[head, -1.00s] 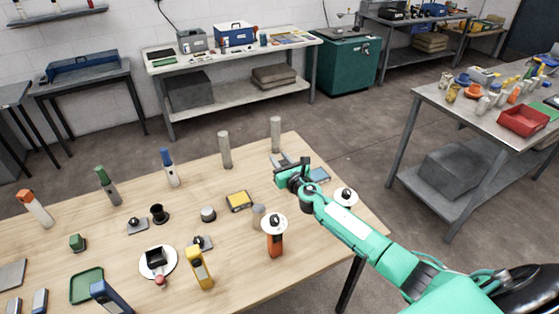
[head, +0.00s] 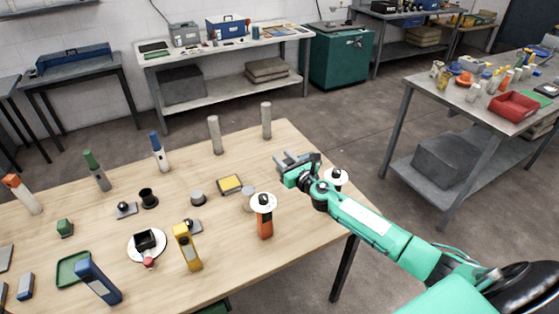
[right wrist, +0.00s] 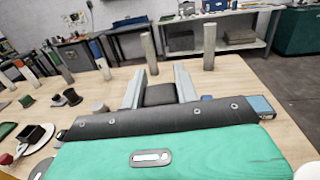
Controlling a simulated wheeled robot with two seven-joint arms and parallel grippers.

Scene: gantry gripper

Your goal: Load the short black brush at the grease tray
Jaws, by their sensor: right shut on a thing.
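My right gripper (head: 284,161) is over the table's far right part, with its fingers pointing away to the far left. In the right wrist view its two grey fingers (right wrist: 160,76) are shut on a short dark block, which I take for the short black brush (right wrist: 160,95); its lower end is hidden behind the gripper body. A small tray with a yellow fill (head: 229,184), likely the grease tray, lies flat on the table left of and nearer than the gripper. I cannot tell for certain that it is the grease tray. My left gripper does not show.
Two grey posts (head: 215,134) (head: 266,121) stand upright at the table's back. A black cup (head: 148,198) and a grey cylinder (head: 198,198) stand left of the yellow tray.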

